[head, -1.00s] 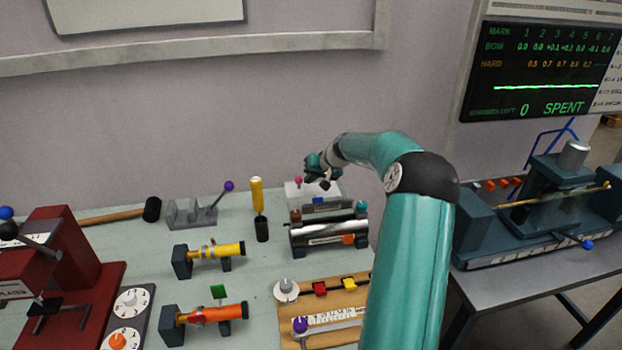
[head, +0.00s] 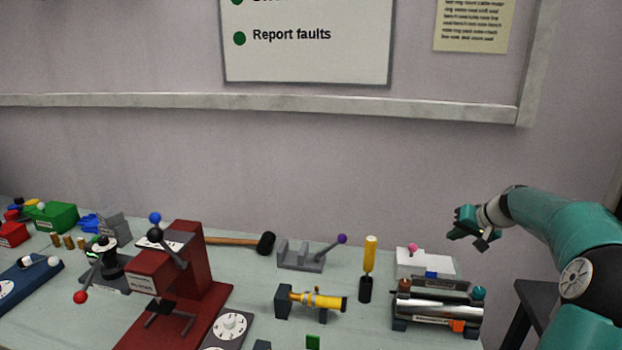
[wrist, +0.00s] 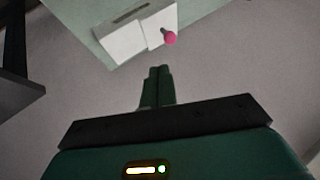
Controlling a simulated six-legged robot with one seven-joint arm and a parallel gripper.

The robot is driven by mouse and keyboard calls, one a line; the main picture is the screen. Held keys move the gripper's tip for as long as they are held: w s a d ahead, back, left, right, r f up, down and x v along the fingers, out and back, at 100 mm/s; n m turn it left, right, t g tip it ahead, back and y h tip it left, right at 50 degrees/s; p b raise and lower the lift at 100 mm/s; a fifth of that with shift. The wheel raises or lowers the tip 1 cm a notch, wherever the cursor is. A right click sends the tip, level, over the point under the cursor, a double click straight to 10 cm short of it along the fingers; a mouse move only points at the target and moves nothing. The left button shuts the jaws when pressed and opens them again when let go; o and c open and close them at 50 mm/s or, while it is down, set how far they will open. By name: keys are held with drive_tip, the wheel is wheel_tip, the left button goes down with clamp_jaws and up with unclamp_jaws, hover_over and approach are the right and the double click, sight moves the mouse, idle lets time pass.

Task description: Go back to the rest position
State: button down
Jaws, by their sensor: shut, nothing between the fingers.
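My gripper (head: 466,228) is at the right in the head view, raised above the back right part of the bench and apart from everything on it. In the wrist view its two fingers (wrist: 159,72) lie together with nothing between them. A white box with a pink knob (wrist: 140,32) sits on the bench beyond the fingertips. The same white box (head: 420,262) stands below and left of my gripper in the head view. My teal arm reaches in from the right edge.
The pale green bench (head: 250,277) carries a red press (head: 192,275), a yellow tube on a stand (head: 318,300), a yellow-handled tool (head: 370,255), a mallet (head: 266,243) and a chrome cylinder unit (head: 437,308). A dark table (head: 530,300) stands at the right. The air above the bench is clear.

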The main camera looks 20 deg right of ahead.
drive_tip(key=s+a+r+n+g+h, duration=0.1)
drive_tip(key=s+a+r+n, duration=0.15)
drive_tip(key=a, duration=1.05)
drive_tip(key=s+a+r+n+g, duration=0.1)
drive_tip(key=a+r+g, duration=0.15)
drive_tip(key=a, duration=1.15)
drive_tip(key=s+a+n, duration=0.1)
drive_tip(key=s+a, duration=0.7)
drive_tip(key=s, duration=0.3)
drive_tip(key=s+a+f+n+t, duration=0.1)
drive_tip(key=s+a+n, duration=0.1)
drive_tip(key=s+a, duration=0.6)
drive_tip(key=s, duration=0.3)
drive_tip(key=shift+a+f, duration=0.2)
drive_tip(key=shift+a, duration=0.1)
drive_tip(key=shift+a, duration=0.1)
